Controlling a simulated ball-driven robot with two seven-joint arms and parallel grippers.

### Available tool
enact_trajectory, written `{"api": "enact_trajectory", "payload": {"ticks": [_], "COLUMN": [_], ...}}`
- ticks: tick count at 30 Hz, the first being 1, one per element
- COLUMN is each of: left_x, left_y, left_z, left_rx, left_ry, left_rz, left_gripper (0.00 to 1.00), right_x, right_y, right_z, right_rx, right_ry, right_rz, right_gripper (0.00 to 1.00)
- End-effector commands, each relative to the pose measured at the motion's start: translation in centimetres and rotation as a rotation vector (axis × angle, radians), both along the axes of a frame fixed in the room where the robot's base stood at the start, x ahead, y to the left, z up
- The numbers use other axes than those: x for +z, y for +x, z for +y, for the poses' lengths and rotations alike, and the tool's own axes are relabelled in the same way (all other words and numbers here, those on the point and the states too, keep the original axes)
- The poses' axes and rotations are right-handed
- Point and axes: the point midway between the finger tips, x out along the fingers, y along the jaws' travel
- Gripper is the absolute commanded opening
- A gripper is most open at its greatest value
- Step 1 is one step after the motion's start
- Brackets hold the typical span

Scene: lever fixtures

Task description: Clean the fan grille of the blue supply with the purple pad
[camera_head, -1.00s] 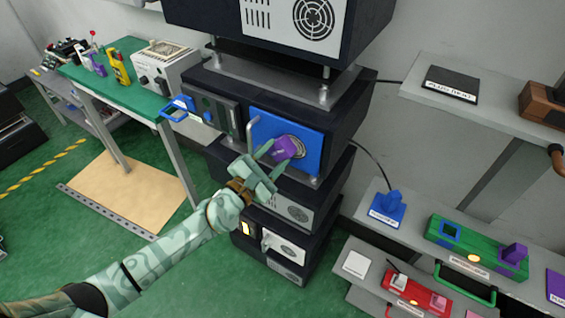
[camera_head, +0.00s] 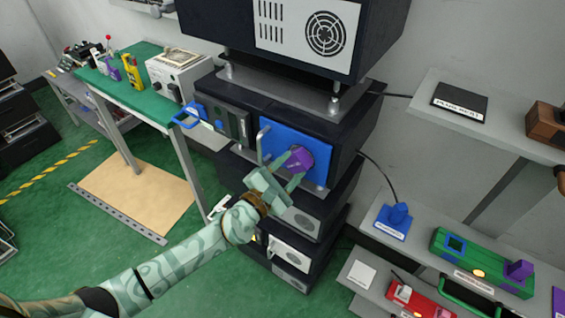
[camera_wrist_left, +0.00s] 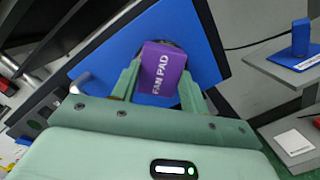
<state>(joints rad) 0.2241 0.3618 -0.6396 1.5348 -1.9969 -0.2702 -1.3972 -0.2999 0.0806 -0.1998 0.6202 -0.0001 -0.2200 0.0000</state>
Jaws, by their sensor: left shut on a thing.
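The blue supply (camera_head: 272,139) is a unit with a blue front panel in the dark stack at the middle of the head view. My left gripper (camera_head: 291,168) is shut on the purple pad (camera_head: 299,158), in front of that panel. In the left wrist view the pad (camera_wrist_left: 163,72), lettered "FAN PAD", sits between the fingers (camera_wrist_left: 160,85) against the blue panel (camera_wrist_left: 205,60). The pad covers most of the round fan grille; only a thin dark edge shows above it. Whether the pad touches the grille is hard to tell. My right gripper is not in view.
A metal handle (camera_head: 262,145) sticks out at the panel's left edge. A white-faced unit with a fan grille (camera_head: 325,33) is above. A green-topped bench (camera_head: 140,92) stands at left.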

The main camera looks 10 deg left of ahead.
Motion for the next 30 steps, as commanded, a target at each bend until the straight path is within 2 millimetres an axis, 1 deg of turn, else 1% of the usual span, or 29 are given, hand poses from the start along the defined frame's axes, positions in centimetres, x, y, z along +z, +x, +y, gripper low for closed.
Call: {"api": "enact_trajectory", "payload": {"ticks": [5,12,17,20,30], "left_x": [0.0,0.0,-0.1,-0.1,-0.2], "left_y": [-0.3,-0.9,-0.8,-0.6,0.4], "left_z": [-0.9,-3.3,-3.8,-3.5,-0.4], "left_rx": [0.0,0.0,0.0,0.001,0.002], "left_ry": [-0.001,0.0,0.001,0.002,0.002], "left_rz": [0.0,0.002,0.0,0.0,-0.002], "left_gripper": [0.26,0.26,0.26,0.26,0.26], "right_x": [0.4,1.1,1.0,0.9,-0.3], "right_y": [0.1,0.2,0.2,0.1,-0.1], "right_z": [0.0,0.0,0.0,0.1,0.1], "right_rx": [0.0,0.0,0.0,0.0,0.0], "right_ry": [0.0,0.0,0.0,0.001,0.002], "right_rz": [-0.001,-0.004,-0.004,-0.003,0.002], "right_gripper": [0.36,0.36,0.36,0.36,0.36]}}
